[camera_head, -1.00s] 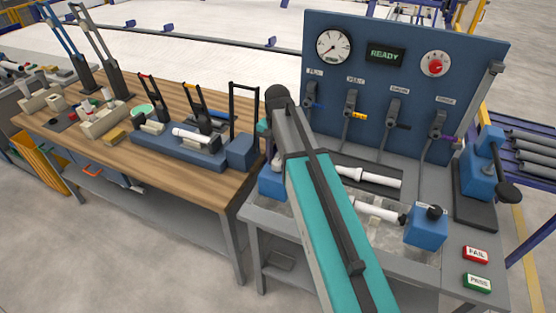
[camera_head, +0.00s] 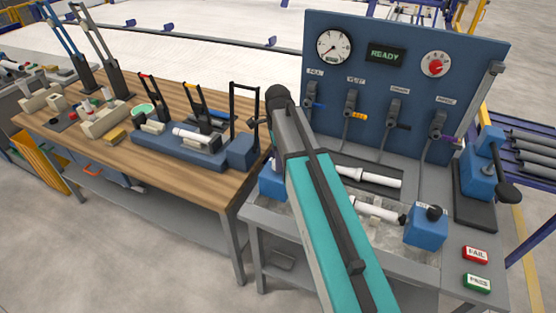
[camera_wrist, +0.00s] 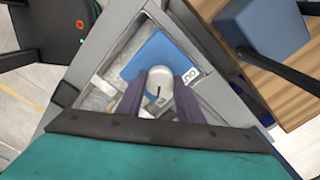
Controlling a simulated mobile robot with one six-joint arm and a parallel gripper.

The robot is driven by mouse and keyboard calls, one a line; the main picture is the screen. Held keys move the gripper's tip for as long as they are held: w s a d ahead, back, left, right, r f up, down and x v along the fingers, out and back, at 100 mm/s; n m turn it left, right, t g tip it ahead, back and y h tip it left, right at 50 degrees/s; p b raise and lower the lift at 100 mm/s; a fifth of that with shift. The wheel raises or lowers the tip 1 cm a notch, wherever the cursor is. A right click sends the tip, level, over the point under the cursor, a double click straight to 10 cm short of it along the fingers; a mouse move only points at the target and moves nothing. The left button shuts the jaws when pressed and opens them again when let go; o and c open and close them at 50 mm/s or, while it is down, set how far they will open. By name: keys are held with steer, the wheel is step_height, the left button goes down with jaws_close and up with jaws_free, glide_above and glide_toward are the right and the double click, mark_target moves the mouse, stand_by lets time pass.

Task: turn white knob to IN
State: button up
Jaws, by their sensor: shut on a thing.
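In the wrist view, the white knob (camera_wrist: 160,76) sits on a blue block (camera_wrist: 146,60). It has a short dark pointer line on its near side. A white label with dark letters (camera_wrist: 188,77) lies right of it, rotated and too small to read surely. My gripper (camera_wrist: 160,88) is shut on the knob, one dark purple finger on each side. In the head view, my arm hides the knob and gripper; part of the blue block (camera_head: 270,184) shows left of the arm.
In the head view, a blue panel (camera_head: 375,120) with gauge, READY display, red knob and several levers stands behind. White pipes (camera_head: 370,178) lie right of my arm. A wooden bench (camera_head: 180,180) with tools is at left. FAIL (camera_head: 475,255) and PASS (camera_head: 477,283) buttons are front right.

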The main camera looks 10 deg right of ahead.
steer(key=shift+s+d+f+m, duration=0.1)
steer(key=shift+m, duration=0.9)
steer(key=shift+s+d+m, duration=0.1)
steer(key=shift+m, duration=0.9)
steer(key=o, duration=1.1)
steer(key=shift+c, duration=0.2)
steer(key=shift+w+a, duration=0.1)
steer(key=shift+w+r, duration=0.1)
steer(key=shift+r, duration=0.7)
step_height(320, 180, up, 12)
steer(key=b, duration=0.3)
steer(key=shift+r, duration=0.15)
